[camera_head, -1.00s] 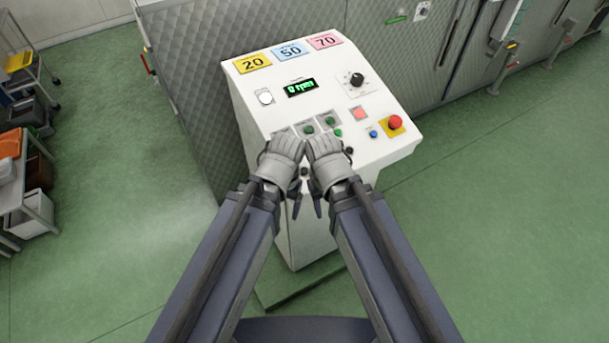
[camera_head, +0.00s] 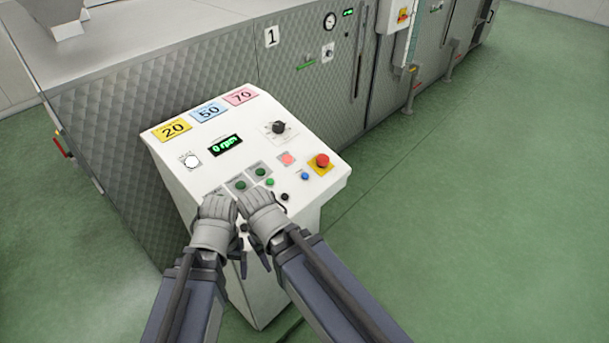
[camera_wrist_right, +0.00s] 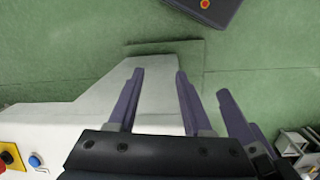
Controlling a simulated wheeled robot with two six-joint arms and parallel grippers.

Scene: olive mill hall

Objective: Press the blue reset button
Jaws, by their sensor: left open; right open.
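The small round blue button (camera_head: 305,176) is on the sloped white control panel (camera_head: 330,180), near its right front edge, left of and below the red mushroom button (camera_head: 322,160) on its yellow square. The blue button also shows at the lower left of the right wrist view (camera_wrist_right: 35,161), clear of the fingers. My left gripper (camera_head: 218,215) is at the panel's front edge, left of the blue button. My right gripper (camera_head: 262,212) is beside it, closer to the button but apart from it. In the right wrist view its fingers (camera_wrist_right: 156,90) are spread and empty.
Green buttons (camera_head: 241,186), a lit pink button (camera_head: 286,158), black knobs and a dark dial (camera_head: 279,128) share the panel. A display (camera_head: 226,145) reads 0 rpm. A quilted metal machine (camera_head: 200,90) stands behind. The green floor at right is clear.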

